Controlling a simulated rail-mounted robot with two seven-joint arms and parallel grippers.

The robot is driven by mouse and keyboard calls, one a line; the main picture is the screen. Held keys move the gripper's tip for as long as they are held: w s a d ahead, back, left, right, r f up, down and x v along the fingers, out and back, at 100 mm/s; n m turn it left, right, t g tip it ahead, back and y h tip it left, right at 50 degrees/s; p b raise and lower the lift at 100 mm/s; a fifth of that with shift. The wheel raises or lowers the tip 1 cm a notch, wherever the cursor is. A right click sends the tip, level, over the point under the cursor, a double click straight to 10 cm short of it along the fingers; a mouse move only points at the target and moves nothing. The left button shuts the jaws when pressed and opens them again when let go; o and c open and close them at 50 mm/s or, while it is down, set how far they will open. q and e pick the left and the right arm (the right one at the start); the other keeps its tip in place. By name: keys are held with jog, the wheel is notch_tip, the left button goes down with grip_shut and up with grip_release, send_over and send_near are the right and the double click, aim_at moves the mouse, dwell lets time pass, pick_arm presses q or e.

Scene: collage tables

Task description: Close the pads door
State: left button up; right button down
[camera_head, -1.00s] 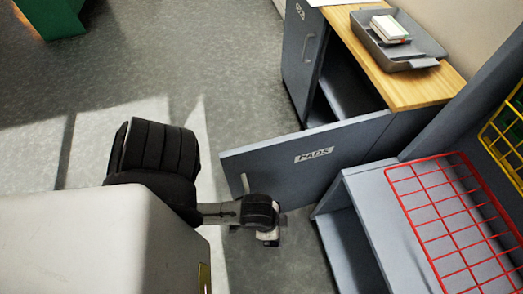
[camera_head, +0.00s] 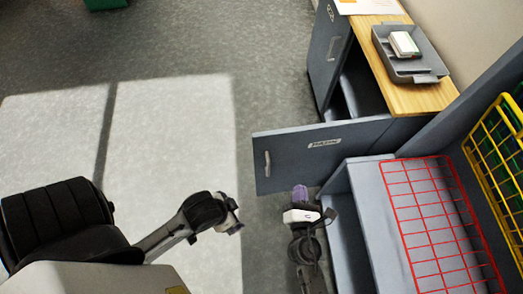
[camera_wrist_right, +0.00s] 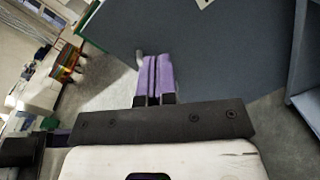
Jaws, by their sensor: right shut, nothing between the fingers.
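The pads door (camera_head: 300,155) is a grey-blue panel with a white label and a light bar handle (camera_head: 267,163). It stands wide open, swung out from the grey cabinet under the wooden top. My right gripper (camera_head: 300,192) has purple fingers, shut and empty, close to the door's labelled outer face near its lower edge. In the right wrist view the shut fingers (camera_wrist_right: 153,75) point at the door panel (camera_wrist_right: 220,50); whether they touch it I cannot tell. My left gripper (camera_head: 235,228) is small at the end of the left arm, over the floor, away from the door; its fingers are unclear.
A second cabinet door (camera_head: 328,50) stands beyond the open shelf. A grey tray (camera_head: 427,68) with small boxes sits on the wooden top (camera_head: 415,100). A grey unit with a red wire rack (camera_head: 440,215) is close right of my right arm. The floor at left is clear.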

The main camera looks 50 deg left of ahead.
jog(key=a+r+n+g+y, duration=0.1)
jog(key=a+n+g+y, duration=0.1)
jog(key=n, duration=0.3)
jog(key=n+b, duration=0.3)
jog(key=b, duration=0.1)
send_near(280, 141)
jog(key=x, duration=0.6)
jog(key=shift+w+a+f, duration=0.1)
jog(key=shift+f, duration=0.1)
pick_arm(q)
jog(key=shift+w+a+f, duration=0.2)
jog(key=shift+f, duration=0.45)
jog(key=shift+w+a+f, duration=0.15)
jog(key=shift+f, duration=0.45)
jog(key=shift+w+a+f, duration=0.2)
jog(key=shift+f, duration=0.45)
pick_arm(e)
jog(key=shift+w+a, duration=0.35)
jog(key=shift+a, duration=0.2)
pick_arm(q)
jog(key=shift+f, duration=0.1)
pick_arm(e)
jog(key=shift+a+m, duration=0.1)
jog(key=shift+m, duration=0.2)
